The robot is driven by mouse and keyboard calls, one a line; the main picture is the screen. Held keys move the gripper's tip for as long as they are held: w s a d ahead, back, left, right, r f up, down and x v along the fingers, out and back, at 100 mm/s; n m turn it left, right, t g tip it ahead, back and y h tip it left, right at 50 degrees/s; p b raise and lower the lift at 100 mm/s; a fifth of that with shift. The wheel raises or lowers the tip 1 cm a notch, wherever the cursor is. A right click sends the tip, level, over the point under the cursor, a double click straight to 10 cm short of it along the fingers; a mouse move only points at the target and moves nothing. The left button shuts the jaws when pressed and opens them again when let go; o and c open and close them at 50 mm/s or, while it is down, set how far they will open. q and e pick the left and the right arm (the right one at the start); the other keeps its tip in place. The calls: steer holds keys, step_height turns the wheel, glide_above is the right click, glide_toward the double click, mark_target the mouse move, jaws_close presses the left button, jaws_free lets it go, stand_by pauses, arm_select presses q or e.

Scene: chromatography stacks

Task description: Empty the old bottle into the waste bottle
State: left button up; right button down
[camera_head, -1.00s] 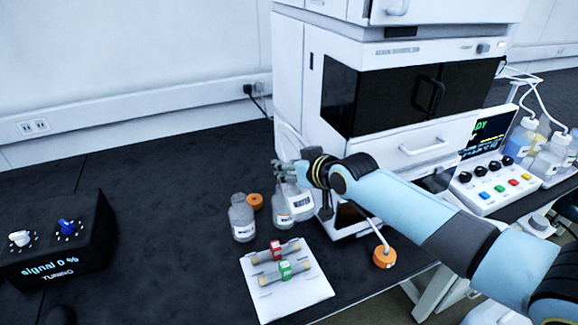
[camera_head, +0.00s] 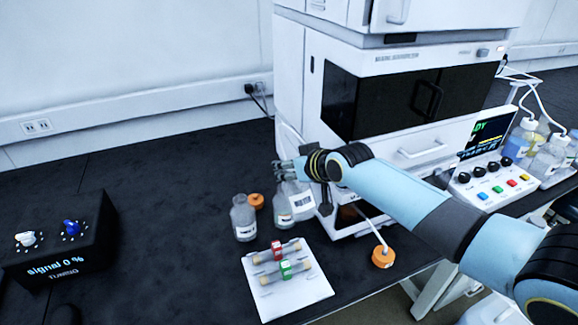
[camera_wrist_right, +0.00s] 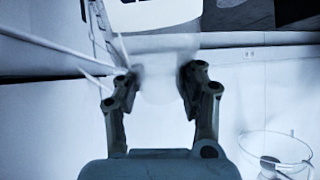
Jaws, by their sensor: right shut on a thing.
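My right gripper (camera_head: 290,171) is in the head view, in front of the white instrument and just above a clear bottle with a white label that seems to read WASTE (camera_head: 301,199). In the right wrist view my right gripper (camera_wrist_right: 160,82) is shut on a pale, see-through, rounded thing (camera_wrist_right: 160,88) that looks like a clear bottle. Its label and mouth cannot be made out, and in the head view the fingers and wrist hide most of it. Another clear, uncapped bottle (camera_head: 243,218) stands upright to the left. My left gripper is not in view.
An orange cap (camera_head: 256,201) lies behind the left bottle. An orange cap on a tube (camera_head: 383,257) hangs near the bench edge. A white tray (camera_head: 318,291) holds two small columns in front. A black tuning box (camera_head: 85,257) sits at left. Bench between is clear.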

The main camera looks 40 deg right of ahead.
steer(key=shift+w+r+g+p, duration=0.1)
steer(key=shift+r+g+p, duration=0.2)
steer(key=shift+g+p, duration=0.35)
steer(key=shift+f, duration=0.3)
steer(key=shift+f+g+p, duration=0.3)
steer(key=shift+f+g, duration=0.15)
steer(key=shift+w, duration=0.1)
steer(key=shift+g+y+p, duration=0.3)
steer(key=shift+f, duration=0.3)
steer(key=shift+r+g, duration=0.1)
steer(key=shift+g, duration=0.2)
